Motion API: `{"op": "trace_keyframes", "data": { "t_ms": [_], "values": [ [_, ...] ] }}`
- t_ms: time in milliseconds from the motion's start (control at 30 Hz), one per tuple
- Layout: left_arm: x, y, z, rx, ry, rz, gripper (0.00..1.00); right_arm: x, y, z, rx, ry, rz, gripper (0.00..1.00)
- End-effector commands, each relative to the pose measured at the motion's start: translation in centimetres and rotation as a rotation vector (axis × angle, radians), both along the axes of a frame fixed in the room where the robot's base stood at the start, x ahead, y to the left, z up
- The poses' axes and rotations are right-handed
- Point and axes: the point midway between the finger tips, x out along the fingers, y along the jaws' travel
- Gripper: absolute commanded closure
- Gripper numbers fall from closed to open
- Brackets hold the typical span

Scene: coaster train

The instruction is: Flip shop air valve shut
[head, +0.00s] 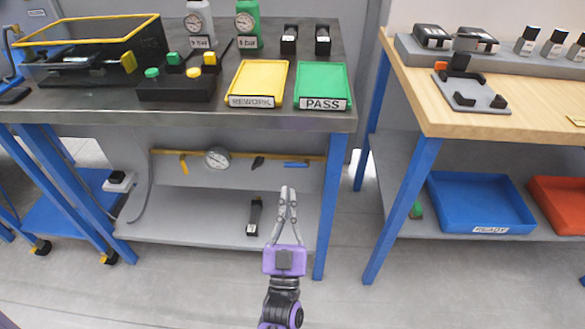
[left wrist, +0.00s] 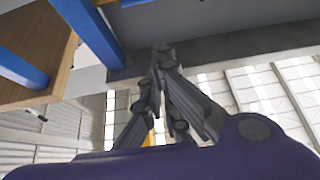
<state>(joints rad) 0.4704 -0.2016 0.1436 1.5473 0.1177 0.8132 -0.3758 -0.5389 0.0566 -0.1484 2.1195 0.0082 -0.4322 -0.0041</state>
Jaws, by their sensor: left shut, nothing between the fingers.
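A yellow air pipe (head: 232,154) runs along the back under the dark bench. A round gauge (head: 217,158) sits on it. Along the pipe are a yellow handle (head: 184,163), a small black fitting (head: 257,163) and a blue lever (head: 296,164), which looks about level. Which one is the shop air valve cannot be read here. My left gripper (head: 288,189) is shut and empty, pointing up in front of the bench, just below the blue lever in the picture. It also shows in the left wrist view (left wrist: 160,50), fingertips together. My right gripper is not in view.
The dark bench top (head: 112,113) overhangs the pipe. A black tool (head: 254,216) lies on the grey lower shelf (head: 190,213). A blue leg (head: 330,205) stands right of my gripper. A wooden table (head: 500,123) is at right, with floor between.

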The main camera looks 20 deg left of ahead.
Motion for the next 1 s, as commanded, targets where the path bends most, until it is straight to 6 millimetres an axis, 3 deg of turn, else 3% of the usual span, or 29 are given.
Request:
{"op": "trace_keyframes", "data": {
  "t_ms": [267,733,800,1000],
  "values": [
    [0.9,0.3,0.6,0.0,-0.002,-0.001,1.0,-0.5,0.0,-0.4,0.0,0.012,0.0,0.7],
    [8.6,2.5,5.5,0.0,-0.003,-0.002,1.0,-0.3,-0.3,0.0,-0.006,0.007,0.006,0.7],
    [8.6,2.5,3.3,0.0,0.007,-0.003,1.0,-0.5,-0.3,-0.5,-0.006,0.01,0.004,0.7],
    [9.0,2.6,1.4,-0.001,0.003,-0.002,1.0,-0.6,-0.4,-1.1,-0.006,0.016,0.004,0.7]
  ]
}}
